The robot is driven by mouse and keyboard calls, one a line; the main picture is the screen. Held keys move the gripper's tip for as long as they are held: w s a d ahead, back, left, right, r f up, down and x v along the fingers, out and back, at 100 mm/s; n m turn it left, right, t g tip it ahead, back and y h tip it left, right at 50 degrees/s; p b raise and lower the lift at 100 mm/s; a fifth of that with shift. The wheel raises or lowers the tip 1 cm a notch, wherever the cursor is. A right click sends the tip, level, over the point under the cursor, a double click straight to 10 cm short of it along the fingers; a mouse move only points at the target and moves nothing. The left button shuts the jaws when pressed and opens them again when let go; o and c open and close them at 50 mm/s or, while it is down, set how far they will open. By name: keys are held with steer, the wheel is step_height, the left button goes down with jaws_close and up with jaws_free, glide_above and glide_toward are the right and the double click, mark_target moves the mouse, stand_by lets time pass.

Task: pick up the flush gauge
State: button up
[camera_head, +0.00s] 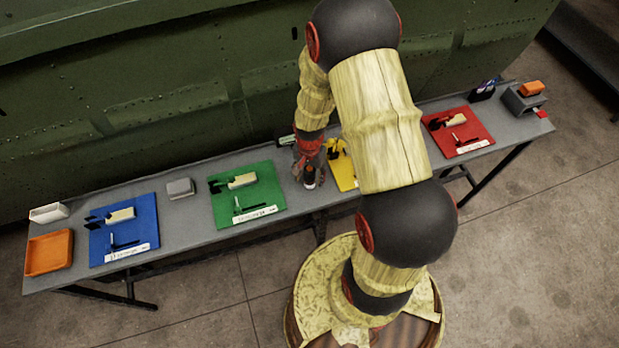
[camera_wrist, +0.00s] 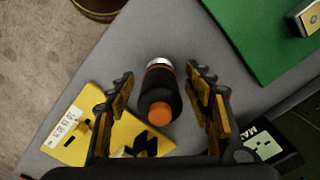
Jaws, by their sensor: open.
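No object is readably marked as the flush gauge. A black cylinder (camera_wrist: 160,95) with an orange end and a silver ring stands on the grey bench between my fingers; it also shows below my gripper in the head view (camera_head: 309,177). A dark device with a pale display (camera_wrist: 268,146) lies at the right edge of the wrist view, partly cut off. I cannot tell for certain which of the two is the gauge. My gripper (camera_wrist: 160,88) is open, with one finger on each side of the cylinder and visible gaps between; it also shows in the head view (camera_head: 309,160).
A yellow mat (camera_wrist: 82,143) with a label and black parts lies beside the cylinder. A green mat (camera_head: 264,203) lies left in the head view, a blue mat (camera_head: 97,251) farther left, a red mat (camera_head: 478,131) right. The green fuselage (camera_head: 180,85) rises behind the bench (camera_head: 185,220).

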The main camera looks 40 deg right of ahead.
steer(key=shift+c, duration=0.4)
steer(key=c, duration=1.1)
steer(key=shift+c, duration=0.3)
